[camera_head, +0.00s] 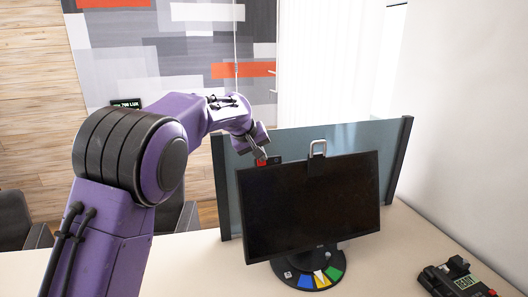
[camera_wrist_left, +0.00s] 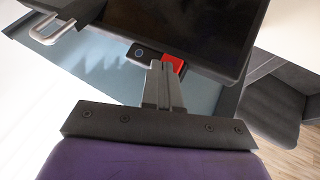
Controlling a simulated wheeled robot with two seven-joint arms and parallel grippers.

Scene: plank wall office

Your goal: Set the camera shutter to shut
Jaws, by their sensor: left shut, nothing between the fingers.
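A small dark camera (camera_head: 275,160) sits on the top edge of the black monitor (camera_head: 310,205), near its left corner. In the left wrist view the camera (camera_wrist_left: 138,52) shows a round lens that is uncovered. The red shutter piece (camera_head: 262,163) is beside the lens, and it also shows in the left wrist view (camera_wrist_left: 174,63). My left gripper (camera_head: 260,154) is shut and empty. Its fingertips (camera_wrist_left: 161,66) are right at the red piece, partly in front of it; I cannot tell whether they touch. My right gripper is out of view.
A metal loop (camera_head: 317,148) on a dark block stands at the monitor's top middle. A glass divider (camera_head: 352,138) stands close behind the monitor. A stand base with coloured segments (camera_head: 322,278) and a device reading READY (camera_head: 462,282) are on the desk.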

